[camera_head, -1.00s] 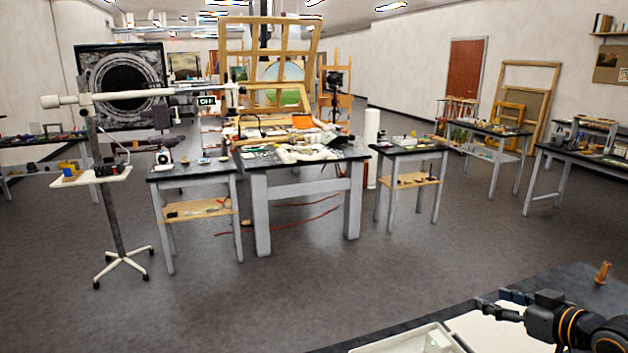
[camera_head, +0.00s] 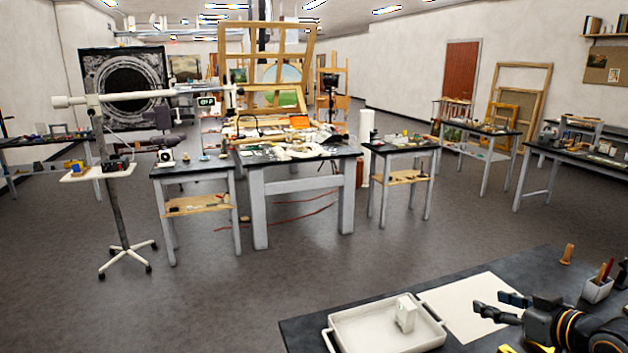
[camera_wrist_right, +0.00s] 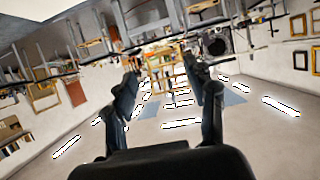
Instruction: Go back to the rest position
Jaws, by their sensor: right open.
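My right gripper (camera_head: 502,306) is at the lower right of the head view, above the dark near table (camera_head: 539,273) and its white sheet (camera_head: 466,300). Its two dark fingers are spread and empty. In the right wrist view the open fingers of the right gripper (camera_wrist_right: 168,88) frame the far room, which appears upside down, with nothing between them. My left gripper is not in the head view.
A white tray (camera_head: 352,344) holding a small white block (camera_head: 405,314) lies left of the right gripper. Grey floor separates this table from the cluttered far workbench (camera_head: 300,186).

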